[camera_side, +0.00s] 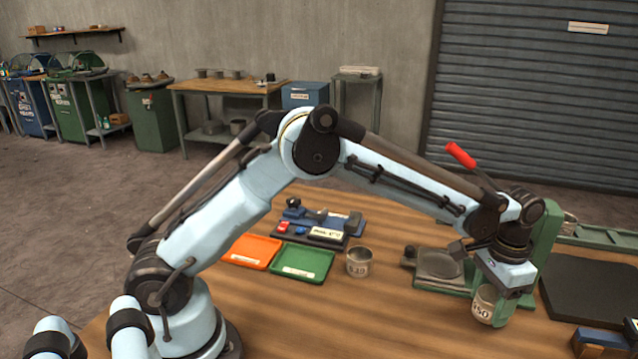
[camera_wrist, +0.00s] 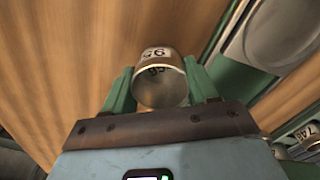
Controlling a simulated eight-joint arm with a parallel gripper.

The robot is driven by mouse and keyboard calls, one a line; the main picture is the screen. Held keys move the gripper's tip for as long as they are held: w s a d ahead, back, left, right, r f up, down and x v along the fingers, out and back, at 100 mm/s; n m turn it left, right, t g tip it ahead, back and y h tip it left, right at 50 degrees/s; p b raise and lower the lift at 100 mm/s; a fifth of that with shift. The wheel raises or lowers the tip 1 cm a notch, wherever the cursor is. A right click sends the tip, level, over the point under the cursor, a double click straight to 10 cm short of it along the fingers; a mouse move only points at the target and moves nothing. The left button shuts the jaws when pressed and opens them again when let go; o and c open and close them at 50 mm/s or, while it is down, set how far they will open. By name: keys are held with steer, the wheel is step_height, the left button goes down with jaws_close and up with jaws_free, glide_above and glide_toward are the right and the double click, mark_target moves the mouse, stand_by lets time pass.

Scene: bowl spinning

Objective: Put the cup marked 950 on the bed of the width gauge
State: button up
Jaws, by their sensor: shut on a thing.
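My gripper (camera_side: 490,306) is shut on a metal cup (camera_side: 483,303), held at the right of the table beside the green press. The cup's label looks like 950 but is partly hidden by a finger. In the wrist view the cup (camera_wrist: 160,88) sits between the green fingers, its open mouth facing the camera, with 95 readable on its label. What looks like the width gauge, a blue bed (camera_side: 345,222) with dark jaws, lies at the back middle of the table, well left of my gripper.
A second cup (camera_side: 359,262) stands on the table before the gauge. An orange tray (camera_side: 252,252) and a green tray (camera_side: 303,262) lie left of it. The green press with a red lever (camera_side: 460,155) and round dish (camera_side: 440,264) stands close by my gripper. A black mat (camera_side: 595,290) lies right.

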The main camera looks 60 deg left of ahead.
steer(key=shift+f, duration=0.9)
steer(key=o, duration=0.8)
steer(key=shift+f, duration=0.15)
steer(key=shift+c, duration=0.2)
